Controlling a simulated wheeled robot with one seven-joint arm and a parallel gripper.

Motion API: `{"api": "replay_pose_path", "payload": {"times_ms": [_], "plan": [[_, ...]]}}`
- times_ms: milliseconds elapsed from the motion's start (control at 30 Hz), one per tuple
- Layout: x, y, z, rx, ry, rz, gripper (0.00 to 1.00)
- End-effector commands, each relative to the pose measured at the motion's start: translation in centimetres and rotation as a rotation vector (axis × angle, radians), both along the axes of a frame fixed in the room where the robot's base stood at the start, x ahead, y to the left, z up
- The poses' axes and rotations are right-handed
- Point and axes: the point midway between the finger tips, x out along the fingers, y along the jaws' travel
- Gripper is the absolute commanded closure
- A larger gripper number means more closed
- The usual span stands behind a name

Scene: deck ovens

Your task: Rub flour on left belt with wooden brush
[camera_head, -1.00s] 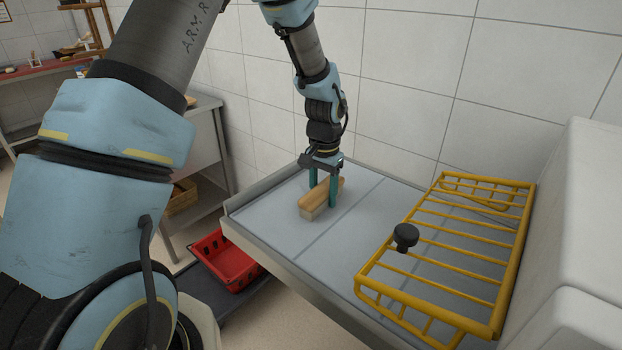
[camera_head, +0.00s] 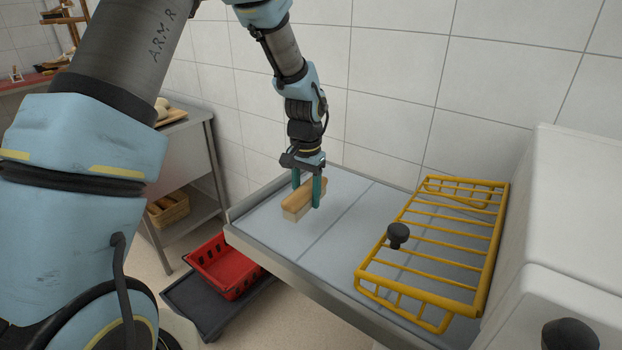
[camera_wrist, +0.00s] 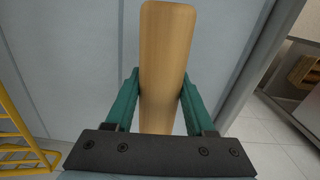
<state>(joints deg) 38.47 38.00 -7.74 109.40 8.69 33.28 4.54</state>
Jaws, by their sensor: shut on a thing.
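The wooden brush (camera_head: 304,197) has a light wood back and pale bristles facing down. My gripper (camera_head: 307,192) is shut on it, one green finger on each long side. In the wrist view the brush (camera_wrist: 165,60) stands out lengthwise between the fingers (camera_wrist: 160,98). The brush is low over the left belt (camera_head: 265,222), a grey-blue surface; I cannot tell whether the bristles touch it. A seam separates this belt from the one to its right (camera_head: 345,250). No flour can be made out on the belt.
A yellow rack (camera_head: 440,240) with a black knob (camera_head: 398,234) covers much of the right belt. A white machine body (camera_head: 560,220) stands at the right. A red crate (camera_head: 225,268) is below the left edge. A tiled wall stands behind.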

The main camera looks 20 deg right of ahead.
Motion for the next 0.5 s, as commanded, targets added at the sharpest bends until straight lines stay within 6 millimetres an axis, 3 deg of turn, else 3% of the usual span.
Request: {"api": "replay_pose_path", "payload": {"times_ms": [300, 500], "plan": [[0.2, -0.3, 3.3, -0.002, -0.002, 0.000, 1.00], [0.2, -0.4, 3.9, -0.002, -0.001, 0.000, 1.00]]}}
